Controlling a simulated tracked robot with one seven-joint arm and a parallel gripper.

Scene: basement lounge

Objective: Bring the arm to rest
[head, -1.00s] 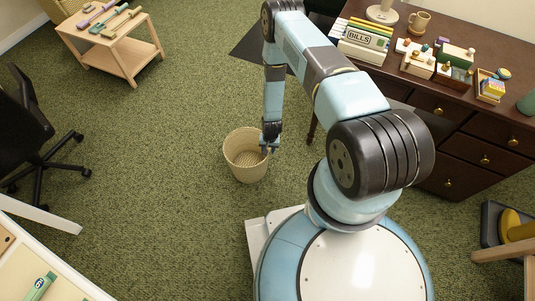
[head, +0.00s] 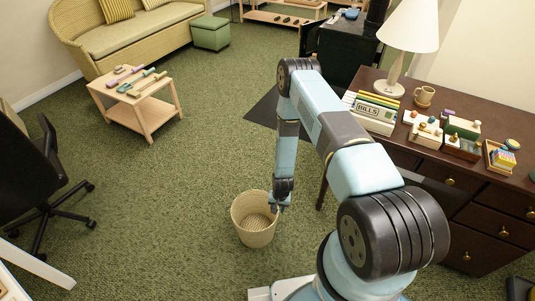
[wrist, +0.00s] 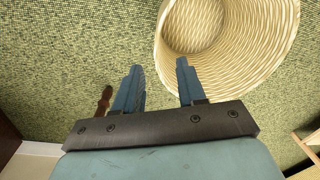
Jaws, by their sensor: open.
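My gripper (head: 279,207) hangs low on the bent arm, at the right rim of a woven wicker basket (head: 246,236) on the carpet. In the wrist view my gripper (wrist: 157,85) has its two blue fingers apart with nothing between them. The basket (wrist: 215,75) lies beyond the right finger, and the part of its inside that shows is empty. I cannot tell whether a finger touches the rim.
A dark desk (head: 345,150) stands to the right with a lamp (head: 409,35), a BILLS box (head: 372,112) and small trays. A low wooden table (head: 143,110) with tools and a black office chair (head: 45,185) stand to the left. Carpet between them is clear.

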